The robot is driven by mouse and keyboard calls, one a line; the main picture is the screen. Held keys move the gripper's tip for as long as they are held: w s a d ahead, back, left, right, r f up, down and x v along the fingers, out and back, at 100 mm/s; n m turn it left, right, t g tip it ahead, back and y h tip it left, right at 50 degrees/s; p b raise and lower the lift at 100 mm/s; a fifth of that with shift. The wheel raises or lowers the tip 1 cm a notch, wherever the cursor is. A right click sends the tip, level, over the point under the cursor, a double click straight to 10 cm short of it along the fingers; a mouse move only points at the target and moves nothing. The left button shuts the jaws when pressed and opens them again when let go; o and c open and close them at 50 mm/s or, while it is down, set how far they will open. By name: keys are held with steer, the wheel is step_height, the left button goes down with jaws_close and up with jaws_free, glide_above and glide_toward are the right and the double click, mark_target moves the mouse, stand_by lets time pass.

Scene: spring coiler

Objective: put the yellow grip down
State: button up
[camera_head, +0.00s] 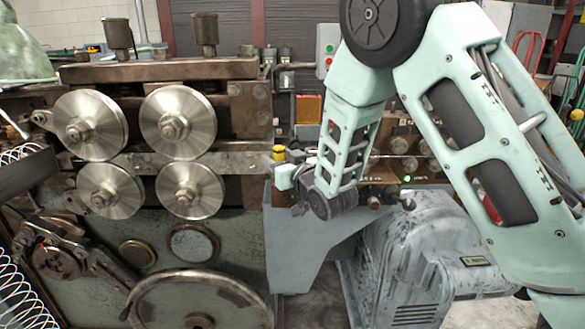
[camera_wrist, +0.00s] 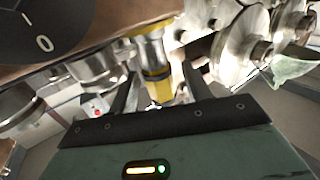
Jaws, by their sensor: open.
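The yellow grip (camera_head: 279,151) shows in the head view as a small yellow cap beside the front of my gripper, left of my wrist. In the wrist view the yellow grip (camera_wrist: 157,88) is a yellow, silvery cylinder that appears between my two dark fingers. My gripper (camera_wrist: 161,84) is open, with a finger on each side of the grip and a visible gap to it. In the head view my gripper (camera_head: 278,172) is small and partly hidden by my wrist. I cannot tell what the grip's lower end rests on.
The coiler's several steel rollers (camera_head: 178,122) stand left of my gripper. A handwheel (camera_head: 200,302) is below them. A grey-green motor housing (camera_head: 420,265) stands below my arm. In the wrist view a dark dial (camera_wrist: 35,25) and metal rollers (camera_wrist: 240,35) are close by.

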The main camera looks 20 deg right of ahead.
steer(key=b+v, duration=0.3)
steer(key=v, duration=0.9)
steer(key=s+a+f+n+g, duration=0.2)
steer(key=s+a+f+g, duration=0.5)
steer(key=s+a+g, duration=0.35)
steer(key=s+d+n+g+h, duration=0.1)
steer(key=s+n+g+h, duration=0.2)
steer(key=s, duration=1.7)
steer(key=g, duration=0.4)
steer(key=shift+d+r, duration=0.2)
steer(key=shift+d, duration=0.15)
steer(key=shift+d, duration=0.1)
